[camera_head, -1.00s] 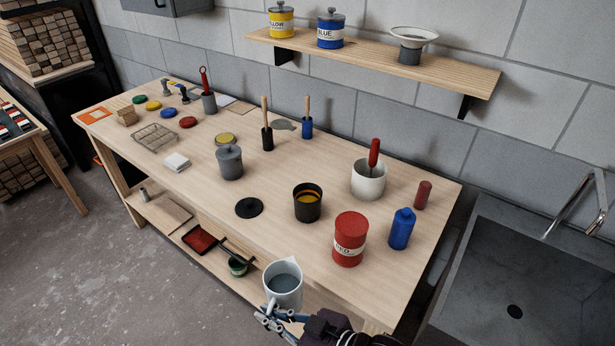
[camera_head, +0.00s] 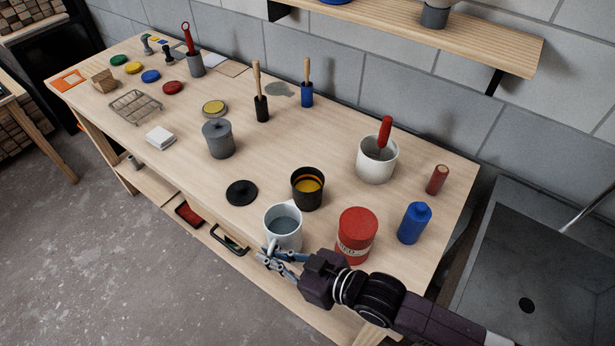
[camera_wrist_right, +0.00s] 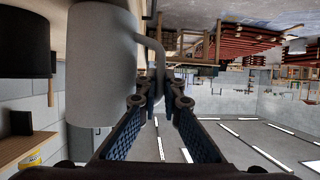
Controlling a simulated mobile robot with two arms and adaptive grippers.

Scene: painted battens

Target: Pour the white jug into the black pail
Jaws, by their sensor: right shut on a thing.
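The white jug (camera_head: 284,228) holds a grey-blue liquid and is upright at the table's front edge in the head view. My right gripper (camera_head: 272,258) is shut on the jug's handle, which also shows in the right wrist view (camera_wrist_right: 152,50). The black pail (camera_head: 308,190) stands on the table just behind and to the right of the jug, with yellow-orange contents inside. The jug and pail are apart. In the right wrist view the white jug (camera_wrist_right: 98,70) fills the left middle, with a dark pail (camera_wrist_right: 25,45) at the left edge. My left gripper is not in view.
A red can (camera_head: 356,235) stands close right of the jug, above my right arm. A blue bottle (camera_head: 413,223) and a white pot (camera_head: 377,160) with a red-handled tool are farther right. A black lid (camera_head: 241,193) lies left of the pail.

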